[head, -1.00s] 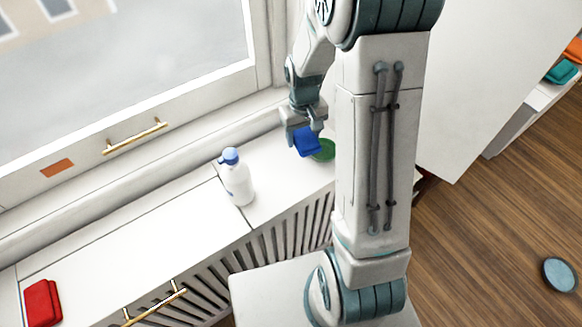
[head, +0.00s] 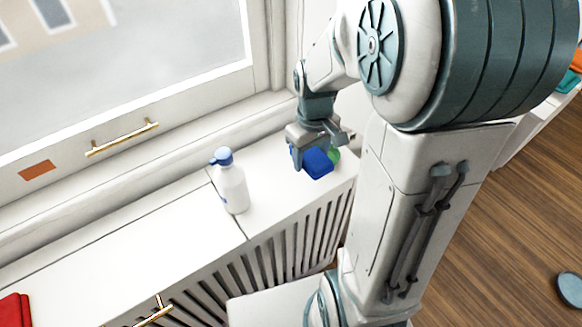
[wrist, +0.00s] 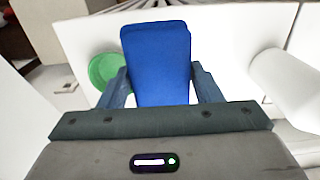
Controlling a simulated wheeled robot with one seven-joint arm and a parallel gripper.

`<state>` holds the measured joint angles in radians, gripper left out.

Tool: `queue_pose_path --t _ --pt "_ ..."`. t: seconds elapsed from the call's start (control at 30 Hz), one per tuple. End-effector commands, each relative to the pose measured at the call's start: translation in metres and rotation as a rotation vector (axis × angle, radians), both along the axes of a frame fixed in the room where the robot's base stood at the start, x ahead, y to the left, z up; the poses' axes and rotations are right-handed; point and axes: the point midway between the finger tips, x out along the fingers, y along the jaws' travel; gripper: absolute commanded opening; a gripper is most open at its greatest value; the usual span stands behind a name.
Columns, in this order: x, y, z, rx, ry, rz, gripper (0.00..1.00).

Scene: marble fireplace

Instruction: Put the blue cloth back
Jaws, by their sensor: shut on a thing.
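The blue cloth (head: 317,163) is a folded pad held by my gripper (head: 318,147) over the right part of the white radiator cover. In the wrist view the blue cloth (wrist: 158,62) fills the space between the two fingers of my gripper (wrist: 160,85), which is shut on it. I cannot tell how high it is above the surface. A green round thing (head: 333,155) lies behind the cloth, partly hidden by it; it also shows left of the cloth in the wrist view (wrist: 103,68).
A white bottle with a blue cap (head: 230,184) stands on the white radiator cover (head: 120,240), left of my gripper. A red folded cloth (head: 14,309) lies at the far left. The window wall runs behind. A blue round thing (head: 570,289) lies on the wooden floor at right.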

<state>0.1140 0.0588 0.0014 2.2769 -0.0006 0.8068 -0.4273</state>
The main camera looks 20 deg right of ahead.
Motion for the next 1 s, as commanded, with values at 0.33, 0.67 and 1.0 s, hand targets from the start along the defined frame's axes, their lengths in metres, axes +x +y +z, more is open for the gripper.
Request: queue_pose_path --t 0.33,0.67,1.0 --pt "0.035 0.037 -0.031 0.0 0.0 -0.001 0.37" --pt "0.035 0.037 -0.07 0.001 0.001 -0.002 0.37" --pt "0.035 0.037 -0.073 0.0 0.0 -0.001 0.37"
